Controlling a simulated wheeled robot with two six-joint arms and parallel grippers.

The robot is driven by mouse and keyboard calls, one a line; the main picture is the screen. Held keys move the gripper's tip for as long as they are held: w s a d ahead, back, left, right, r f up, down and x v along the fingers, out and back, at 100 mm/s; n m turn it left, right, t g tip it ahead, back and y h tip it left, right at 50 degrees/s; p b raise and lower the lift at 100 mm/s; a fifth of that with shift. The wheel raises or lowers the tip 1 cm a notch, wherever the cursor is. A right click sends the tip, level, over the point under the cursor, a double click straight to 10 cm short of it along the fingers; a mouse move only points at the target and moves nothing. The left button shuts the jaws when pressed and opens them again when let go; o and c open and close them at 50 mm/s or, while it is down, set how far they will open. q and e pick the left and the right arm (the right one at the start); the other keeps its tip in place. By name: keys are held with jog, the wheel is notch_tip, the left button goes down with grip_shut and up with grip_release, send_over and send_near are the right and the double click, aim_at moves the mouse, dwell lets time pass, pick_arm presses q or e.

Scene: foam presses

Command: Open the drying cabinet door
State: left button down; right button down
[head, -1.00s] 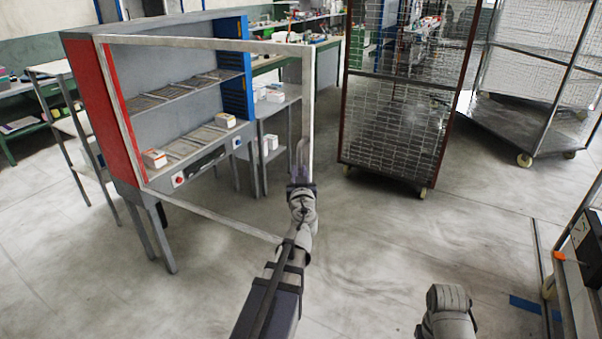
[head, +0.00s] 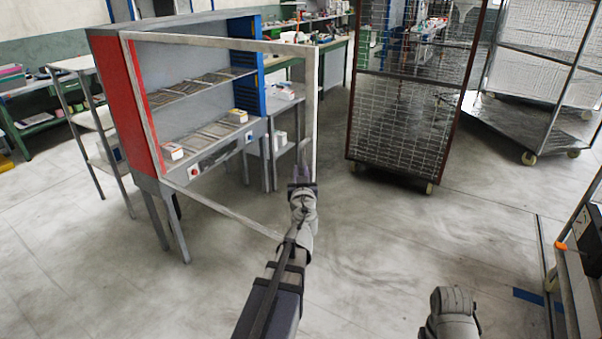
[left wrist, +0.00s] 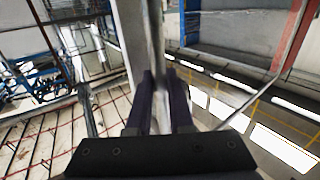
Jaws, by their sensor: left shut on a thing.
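The drying cabinet (head: 118,85) stands at the left in the head view, grey with a red left side and a blue right edge. Its door is a pale frame (head: 215,215) with a clear pane, swung out from the red side so the shelves show behind it. My left gripper (head: 302,178) is at the door's free edge, shut on the door handle. In the left wrist view the handle is a metal bar (left wrist: 155,50) between the two dark fingers (left wrist: 160,105). My right arm shows at the lower right, with its fingers out of view.
A wire-mesh trolley (head: 405,120) stands right of the door, with open floor between. A side table (head: 90,110) stands left of the cabinet.

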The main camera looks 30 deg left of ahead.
pick_arm(q)
jog(key=c, duration=0.8)
grip_release()
jog(key=v, duration=0.7)
jog(key=shift+s+d, duration=0.2)
jog(key=shift+s, duration=0.05)
jog(key=shift+f, duration=0.1)
